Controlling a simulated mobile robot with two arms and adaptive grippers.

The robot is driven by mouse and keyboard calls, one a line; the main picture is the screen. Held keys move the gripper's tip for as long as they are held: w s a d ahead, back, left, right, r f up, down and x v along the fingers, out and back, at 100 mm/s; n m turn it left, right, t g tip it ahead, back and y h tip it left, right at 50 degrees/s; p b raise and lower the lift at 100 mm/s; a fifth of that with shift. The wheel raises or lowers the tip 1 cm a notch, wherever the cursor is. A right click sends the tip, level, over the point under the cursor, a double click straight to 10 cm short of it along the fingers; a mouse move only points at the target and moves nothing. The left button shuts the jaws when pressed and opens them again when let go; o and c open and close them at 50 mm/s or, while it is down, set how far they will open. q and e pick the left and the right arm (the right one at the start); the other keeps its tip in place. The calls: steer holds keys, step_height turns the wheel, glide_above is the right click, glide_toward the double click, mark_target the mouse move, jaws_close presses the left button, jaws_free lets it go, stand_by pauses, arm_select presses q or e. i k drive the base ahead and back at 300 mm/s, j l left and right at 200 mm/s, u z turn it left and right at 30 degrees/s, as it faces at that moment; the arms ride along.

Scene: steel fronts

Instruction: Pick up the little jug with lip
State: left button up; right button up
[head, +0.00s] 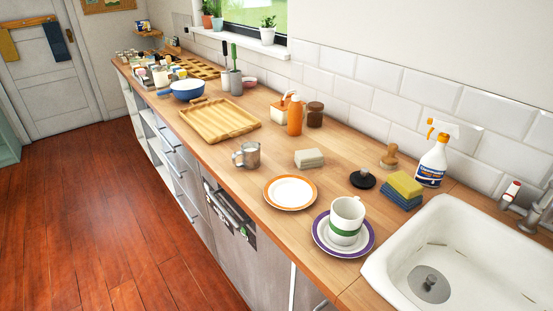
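The lip is too small to make out clearly. It stands apart from the things around it. Neither of my grippers shows in this view.
A white mug (346,218) stands on a purple-rimmed plate (327,243) beside the sink (390,240). The floor (100,220) is clear.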

mark_target(246, 157)
steer(key=i+j+z, duration=0.1)
steer(key=j+z, duration=0.2)
steer(key=z, duration=0.15)
steer(key=j+z, duration=0.3)
steer(key=z, duration=0.15)
steer(key=j+z, duration=0.85)
steer(key=l, duration=0.1)
